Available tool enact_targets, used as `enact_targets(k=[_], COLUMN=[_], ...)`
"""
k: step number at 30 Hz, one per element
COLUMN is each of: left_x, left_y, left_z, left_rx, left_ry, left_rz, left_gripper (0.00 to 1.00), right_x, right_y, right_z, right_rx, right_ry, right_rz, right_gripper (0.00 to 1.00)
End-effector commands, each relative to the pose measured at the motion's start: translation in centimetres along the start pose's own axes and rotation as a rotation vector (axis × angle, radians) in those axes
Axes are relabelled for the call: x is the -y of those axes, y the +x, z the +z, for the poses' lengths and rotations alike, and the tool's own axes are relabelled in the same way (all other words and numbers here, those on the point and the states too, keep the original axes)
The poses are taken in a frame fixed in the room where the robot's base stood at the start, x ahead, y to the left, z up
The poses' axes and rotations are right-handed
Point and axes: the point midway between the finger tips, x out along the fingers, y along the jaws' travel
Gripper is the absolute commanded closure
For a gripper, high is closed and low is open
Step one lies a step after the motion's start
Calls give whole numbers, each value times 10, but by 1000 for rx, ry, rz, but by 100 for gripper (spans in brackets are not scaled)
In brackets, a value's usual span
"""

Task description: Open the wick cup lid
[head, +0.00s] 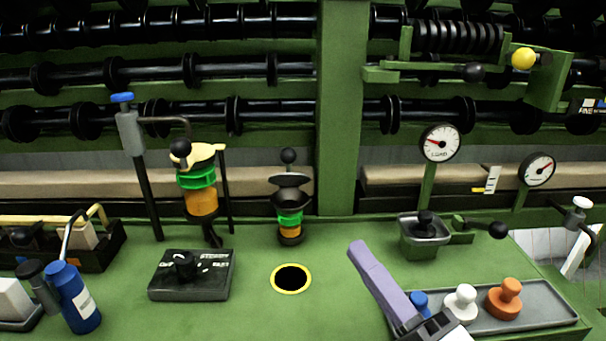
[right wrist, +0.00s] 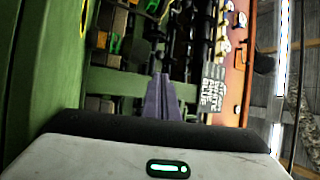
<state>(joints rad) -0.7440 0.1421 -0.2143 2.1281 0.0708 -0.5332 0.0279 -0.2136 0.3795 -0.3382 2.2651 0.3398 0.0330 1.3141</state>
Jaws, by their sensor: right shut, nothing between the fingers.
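A small cup (head: 290,222) with a green band and an orange lower part stands at the back of the green bench in the head view. It looks like the wick cup, but no label confirms this. A dark lid (head: 289,180) with a black ball knob shows above its dark bowl; a gap appears between them. My right gripper (head: 357,248) has purple fingers, shut and empty, in front and to the right of the cup, clear of it. The shut fingers also show in the right wrist view (right wrist: 161,82). My left gripper is out of view.
A larger orange cup (head: 201,202) with a yellow top stands left. A black knob box (head: 190,283) and a yellow-rimmed hole (head: 291,279) lie nearer. A grey lidded box (head: 425,241) and a tray (head: 540,316) of knobbed pieces are right. A green post (head: 341,110) rises behind.

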Motion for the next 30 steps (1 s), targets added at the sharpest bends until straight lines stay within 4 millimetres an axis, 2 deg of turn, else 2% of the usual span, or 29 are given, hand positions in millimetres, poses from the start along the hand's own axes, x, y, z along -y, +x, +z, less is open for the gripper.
enact_targets(k=[1,18,24,30], left_x=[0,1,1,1], left_y=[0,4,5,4], left_z=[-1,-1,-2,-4], left_rx=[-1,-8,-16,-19], left_ry=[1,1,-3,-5], left_rz=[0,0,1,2], left_gripper=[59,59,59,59], right_x=[2,1,-1,-1], right_y=[12,134,161,170], right_z=[-1,0,1,0], right_rx=[-2,1,1,1], right_ry=[1,-1,-1,0], right_rz=[-6,-2,0,2], right_gripper=[100,100,100,100])
